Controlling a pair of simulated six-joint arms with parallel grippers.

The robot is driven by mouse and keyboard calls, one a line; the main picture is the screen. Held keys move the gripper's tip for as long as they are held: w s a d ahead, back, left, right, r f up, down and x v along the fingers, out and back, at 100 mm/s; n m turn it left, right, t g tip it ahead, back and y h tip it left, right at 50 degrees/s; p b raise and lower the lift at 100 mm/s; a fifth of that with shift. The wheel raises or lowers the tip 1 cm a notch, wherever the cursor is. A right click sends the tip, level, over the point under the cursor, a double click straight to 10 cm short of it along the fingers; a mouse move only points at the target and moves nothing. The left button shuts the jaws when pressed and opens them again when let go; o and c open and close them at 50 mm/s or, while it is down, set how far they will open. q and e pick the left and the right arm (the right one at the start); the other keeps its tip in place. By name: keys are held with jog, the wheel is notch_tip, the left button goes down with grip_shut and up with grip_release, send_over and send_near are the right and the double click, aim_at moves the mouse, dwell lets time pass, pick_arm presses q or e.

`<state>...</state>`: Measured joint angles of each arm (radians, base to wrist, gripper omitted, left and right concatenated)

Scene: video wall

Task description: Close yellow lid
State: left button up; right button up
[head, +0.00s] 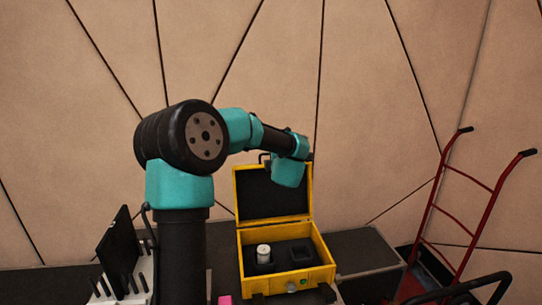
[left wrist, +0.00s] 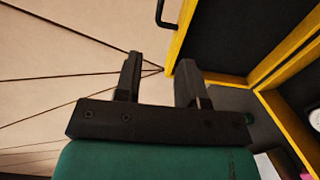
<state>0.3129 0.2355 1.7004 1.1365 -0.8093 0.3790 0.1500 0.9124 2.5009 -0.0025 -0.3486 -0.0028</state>
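The yellow case (head: 288,283) stands open on a dark surface, its lid (head: 236,205) raised upright at the back. A white cylinder (head: 263,253) sits in its black insert. My left arm reaches over from the left, its wrist at the lid's upper right corner. My right gripper is not in view.
A red hand truck (head: 431,221) stands at the right. A dark box surface (head: 362,250) lies right of the case. A rack with a black panel (head: 118,250) is at the lower left, and a pink item (head: 225,300) at the front edge. A panelled wall is behind.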

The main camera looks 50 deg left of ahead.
pick_arm(q)
jog(key=x, duration=1.7)
jog(key=shift+w+f, duration=0.2)
grip_shut()
